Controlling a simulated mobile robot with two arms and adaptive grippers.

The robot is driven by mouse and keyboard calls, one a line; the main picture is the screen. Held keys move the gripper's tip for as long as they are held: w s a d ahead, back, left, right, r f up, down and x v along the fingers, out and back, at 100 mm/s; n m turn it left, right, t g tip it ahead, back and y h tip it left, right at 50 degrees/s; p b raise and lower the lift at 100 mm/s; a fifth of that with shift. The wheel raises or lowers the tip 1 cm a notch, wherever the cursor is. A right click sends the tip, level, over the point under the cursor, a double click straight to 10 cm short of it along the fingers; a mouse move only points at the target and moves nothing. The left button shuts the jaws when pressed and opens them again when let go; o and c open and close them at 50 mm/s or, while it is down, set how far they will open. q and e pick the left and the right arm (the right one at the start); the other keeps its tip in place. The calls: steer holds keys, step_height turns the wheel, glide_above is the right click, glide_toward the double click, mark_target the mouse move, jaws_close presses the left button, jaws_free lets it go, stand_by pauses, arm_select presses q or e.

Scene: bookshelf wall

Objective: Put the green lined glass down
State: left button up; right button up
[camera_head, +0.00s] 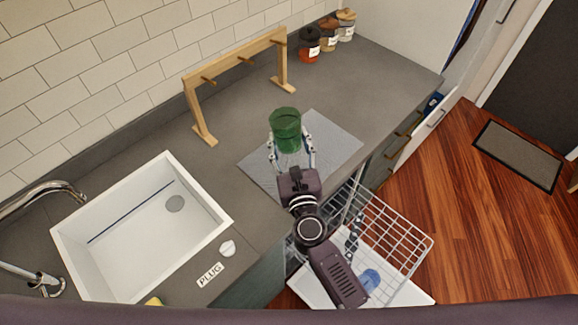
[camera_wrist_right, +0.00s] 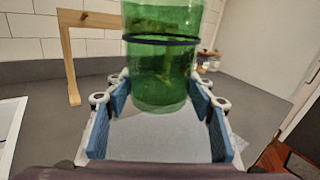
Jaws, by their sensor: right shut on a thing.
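The green lined glass (camera_head: 286,130) is upright over the grey mat (camera_head: 333,140) on the counter. In the right wrist view the glass (camera_wrist_right: 163,60) shows a dark line around it and stands between the finger pads. My right gripper (camera_head: 291,150) reaches in from the front and is shut on the glass. The wrist view shows the mat (camera_wrist_right: 160,140) below the glass's base; whether the base touches it I cannot tell. My left gripper is not in view.
A wooden rack (camera_head: 240,65) stands behind the mat. Several jars (camera_head: 328,37) stand at the back right. A white sink (camera_head: 140,230) is at the left. An open dishwasher rack (camera_head: 385,235) lies below the counter's front edge. Counter right of the mat is clear.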

steer(key=shift+m, duration=0.3)
stand_by(0.4)
steer(key=shift+s+d+f, duration=0.1)
steer(key=shift+d+f, duration=0.05)
steer(key=s+d+f+m+h+b, duration=0.1)
steer(key=s+d+f+h+b, duration=0.2)
steer(key=s+d+b, duration=1.1)
steer(key=s+d, duration=0.4)
steer(key=s, duration=0.3)
steer(key=shift+d+f+m, duration=0.2)
steer(key=shift+d+m, duration=0.15)
steer(key=shift+m, duration=0.05)
